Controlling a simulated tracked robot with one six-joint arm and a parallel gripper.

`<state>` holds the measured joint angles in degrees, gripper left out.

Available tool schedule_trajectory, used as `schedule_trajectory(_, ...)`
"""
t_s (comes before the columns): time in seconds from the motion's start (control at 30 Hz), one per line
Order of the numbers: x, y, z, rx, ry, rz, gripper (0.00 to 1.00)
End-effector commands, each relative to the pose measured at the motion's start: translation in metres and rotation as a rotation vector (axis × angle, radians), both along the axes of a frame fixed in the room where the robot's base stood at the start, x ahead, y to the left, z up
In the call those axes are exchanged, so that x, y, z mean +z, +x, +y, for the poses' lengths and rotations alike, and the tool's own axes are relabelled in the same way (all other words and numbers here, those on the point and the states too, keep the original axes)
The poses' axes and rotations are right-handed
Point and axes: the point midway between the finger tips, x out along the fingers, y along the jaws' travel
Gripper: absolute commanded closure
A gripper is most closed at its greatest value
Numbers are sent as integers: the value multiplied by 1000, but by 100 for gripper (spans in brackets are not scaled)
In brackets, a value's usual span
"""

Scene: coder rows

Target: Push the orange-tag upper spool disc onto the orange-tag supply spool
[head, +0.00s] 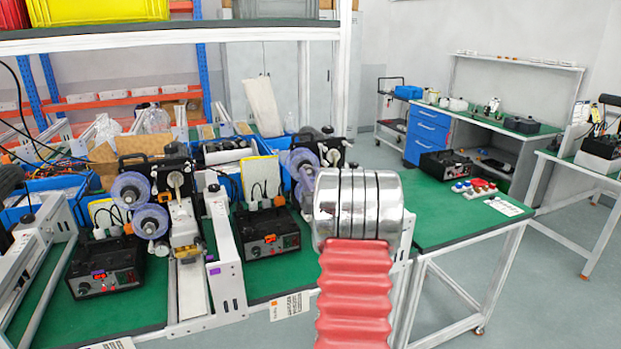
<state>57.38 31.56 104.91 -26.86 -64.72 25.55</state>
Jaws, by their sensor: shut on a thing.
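My arm's red bellows and chrome joint fill the lower middle right of the head view. My gripper does not show; it is probably hidden behind the chrome joint, so what it holds cannot be seen. A coder on the left carries two translucent purple spool discs, an upper one (130,190) and a lower one (150,221). A second coder (327,147) stands partly behind my arm, with purple discs (301,161) at its left side. An orange-marked label (290,305) is on the bench's front edge below it. I cannot tell which disc or spool bears the orange tag.
Black control boxes (104,268) and (268,232) stand on the green bench. A white upright rail (226,258) stands between them. A shelf with yellow and grey bins hangs above. To the right is another green bench (450,215) with a black box (446,164) and small parts.

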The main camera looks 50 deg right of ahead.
Motion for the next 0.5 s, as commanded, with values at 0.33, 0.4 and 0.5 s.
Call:
schedule_trajectory(0.33,0,5,-2,0,1,-1,100)
schedule_trajectory(0.4,0,5,-3,0,1,0,100)
schedule_trajectory(0.5,0,7,-3,0,1,0,100)
